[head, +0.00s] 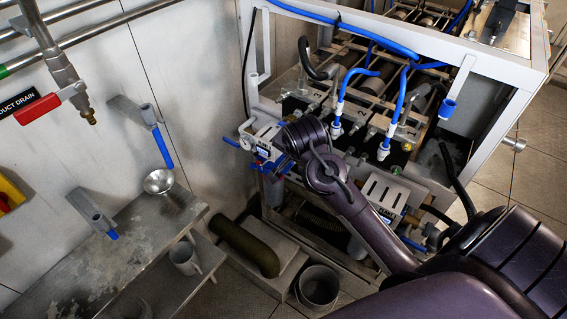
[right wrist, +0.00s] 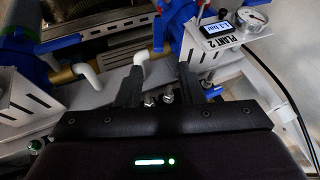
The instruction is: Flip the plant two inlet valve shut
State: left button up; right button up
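My right gripper (right wrist: 160,88) is open in the right wrist view, its two dark fingers apart. A white bent pipe end (right wrist: 142,60) shows just beyond the left finger; I cannot tell whether they touch. Blue valve parts (right wrist: 182,14) lie beyond the fingers, beside a white box labelled PLANT 2 (right wrist: 238,30) with a small lit display and a round gauge. In the head view my right arm reaches to a small white gauge box (head: 262,136) with blue fittings on the rack's left; its wrist hides the fingers and part of the fittings. The inlet valve's handle position is unclear. My left gripper is out of view.
The metal rack (head: 520,72) carries blue hoses (head: 400,92) and a second gauge box (head: 384,190).

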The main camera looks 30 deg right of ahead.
aim_at(291, 162)
jog(key=shift+m, duration=0.5)
jog(key=x, duration=0.2)
jog(key=p+x, duration=0.1)
jog(key=x, duration=0.1)
jog(key=p+x, duration=0.1)
jog(key=x, duration=0.1)
jog(key=shift+a+f, duration=0.3)
jog(key=shift+f, duration=0.2)
jog(key=shift+w+f, duration=0.25)
jog(key=shift+f, duration=0.25)
jog(key=shift+d, duration=0.1)
jog(key=shift+c, duration=0.2)
grip_shut()
